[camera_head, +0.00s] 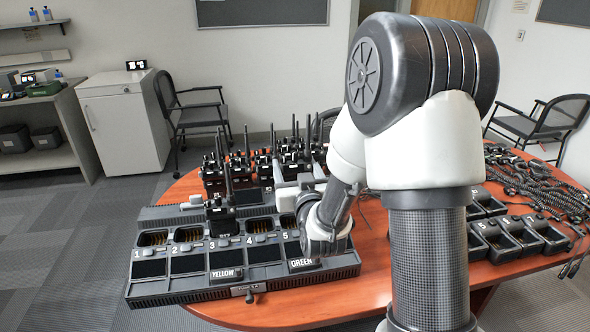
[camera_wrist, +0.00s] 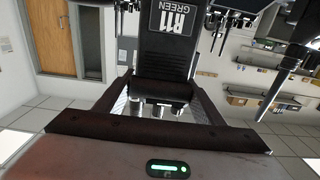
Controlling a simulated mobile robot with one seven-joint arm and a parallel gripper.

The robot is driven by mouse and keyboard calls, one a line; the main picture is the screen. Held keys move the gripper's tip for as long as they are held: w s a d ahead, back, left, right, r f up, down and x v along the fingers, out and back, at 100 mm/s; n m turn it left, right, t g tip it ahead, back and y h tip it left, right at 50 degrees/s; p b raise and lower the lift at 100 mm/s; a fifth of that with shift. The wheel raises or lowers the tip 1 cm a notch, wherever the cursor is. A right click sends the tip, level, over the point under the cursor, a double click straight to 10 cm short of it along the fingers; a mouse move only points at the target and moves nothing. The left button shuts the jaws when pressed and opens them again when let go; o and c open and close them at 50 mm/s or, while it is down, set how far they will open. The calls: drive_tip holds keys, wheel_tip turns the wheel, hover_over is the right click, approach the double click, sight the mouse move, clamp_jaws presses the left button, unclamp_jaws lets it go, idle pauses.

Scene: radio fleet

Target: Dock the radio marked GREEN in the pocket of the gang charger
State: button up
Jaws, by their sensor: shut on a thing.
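My gripper (camera_wrist: 163,98) is shut on a black radio (camera_wrist: 165,58) whose label reads GREEN; the label looks upside down in the wrist view. In the head view my gripper (camera_head: 300,188) is over the right part of the gang charger, and my arm mostly hides the held radio. The black gang charger (camera_head: 190,292) lies along the table's left front edge with numbered pockets. A GREEN tag (camera_head: 302,264) sits in front of pocket 5 and a YELLOW tag (camera_head: 227,273) in front of pocket 3. Pocket 5 is partly covered by my wrist.
A radio (camera_head: 221,217) stands in pocket 3. Pockets 1, 2 and 4 look empty. Several upright radios (camera_head: 240,168) crowd the table behind the charger. Single chargers (camera_head: 522,236) and coiled-cord microphones (camera_head: 535,185) cover the right side. Bare table (camera_head: 345,290) shows in front.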

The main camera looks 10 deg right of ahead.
drive_tip(key=shift+f+b, duration=2.85)
drive_tip(key=shift+b, duration=0.1)
drive_tip(key=shift+b, duration=1.2)
drive_tip(key=shift+f, duration=1.6)
drive_tip(key=shift+f, duration=0.3)
drive_tip(key=shift+f, duration=0.3)
drive_tip(key=o, duration=1.4)
drive_tip(key=shift+o, duration=0.3)
drive_tip(key=shift+f, duration=0.15)
